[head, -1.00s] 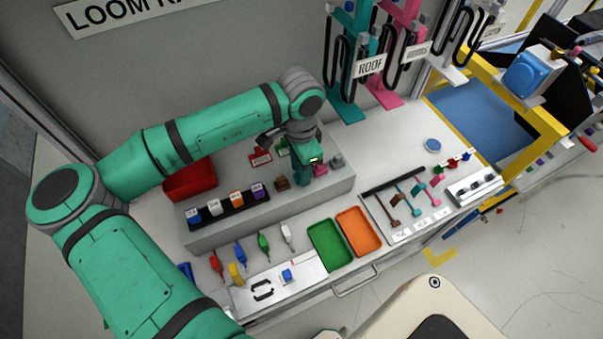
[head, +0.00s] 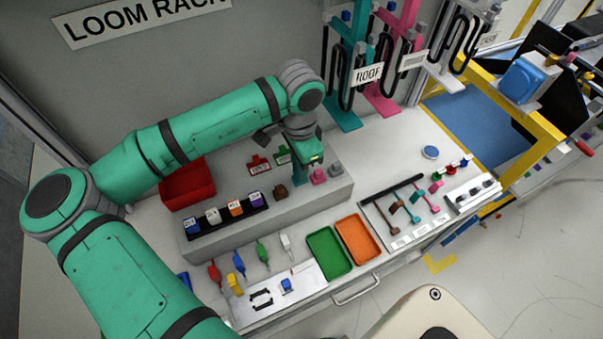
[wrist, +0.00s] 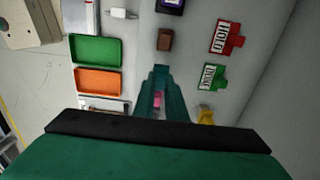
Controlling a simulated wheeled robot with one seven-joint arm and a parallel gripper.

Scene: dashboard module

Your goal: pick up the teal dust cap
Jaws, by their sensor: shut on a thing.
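My gripper (head: 302,183) is over the front part of the grey raised shelf, between a brown cap (head: 280,191) and a pink cap (head: 319,177). In the wrist view its two teal fingers (wrist: 160,72) are closed on a small teal piece, the teal dust cap (wrist: 160,69). The fingers and the cap are nearly the same colour, so the cap's outline is hard to make out and most of it is hidden. The brown cap (wrist: 165,40) stands clear of the fingertips. A pink piece (wrist: 157,100) shows between the fingers.
A grey cap (head: 336,169) stands beyond the pink one. Red and green labelled connectors (head: 258,165) lie behind. A black strip of labelled blocks (head: 224,213) is at left. Green (head: 329,252) and orange (head: 358,238) trays lie in front, apparently empty.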

